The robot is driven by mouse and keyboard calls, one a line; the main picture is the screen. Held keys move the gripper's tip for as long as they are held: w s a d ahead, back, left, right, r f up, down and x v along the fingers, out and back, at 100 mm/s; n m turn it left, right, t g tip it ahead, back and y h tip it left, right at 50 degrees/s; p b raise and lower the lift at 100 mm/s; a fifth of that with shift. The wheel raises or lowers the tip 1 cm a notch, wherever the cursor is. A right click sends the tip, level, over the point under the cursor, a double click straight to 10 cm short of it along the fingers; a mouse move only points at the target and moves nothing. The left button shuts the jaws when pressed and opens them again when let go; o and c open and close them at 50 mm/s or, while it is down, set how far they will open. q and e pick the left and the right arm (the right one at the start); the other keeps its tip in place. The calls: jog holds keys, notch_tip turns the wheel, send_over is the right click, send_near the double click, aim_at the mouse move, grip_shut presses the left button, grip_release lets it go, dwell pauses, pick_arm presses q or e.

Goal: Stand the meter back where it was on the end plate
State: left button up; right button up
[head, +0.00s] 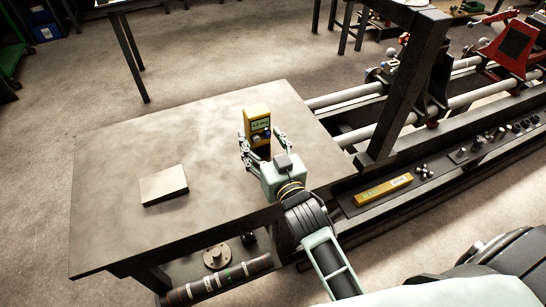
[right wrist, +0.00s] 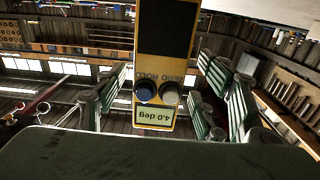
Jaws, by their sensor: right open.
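The meter (head: 257,122) is a yellow upright box with a small display and knobs. It stands over the grey end plate (head: 110,160), right of its middle; its foot is hidden behind my gripper, so I cannot see the contact. My right gripper (head: 260,141) is open, with one finger on each side of the meter. In the right wrist view the meter (right wrist: 168,70) appears upside down between the spread fingers, with a blue knob, a pale knob and a display reading 4.0 deg. My left gripper is not in view.
A pale flat block (head: 164,185) lies on the plate to the left. A yellow bar-shaped tool (head: 383,190) lies on the dark ledge to the right. A dark post (head: 405,90) rises beside the lathe rails. The plate's left and back areas are clear.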

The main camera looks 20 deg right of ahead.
jog(key=s+b, duration=0.1)
jog(key=s, duration=0.6)
jog(key=shift+s+d+r, duration=0.1)
jog(key=shift+s+r, duration=0.05)
jog(key=shift+s, duration=0.1)
jog(key=shift+s+r, duration=0.2)
jog(key=shift+s, duration=0.65)
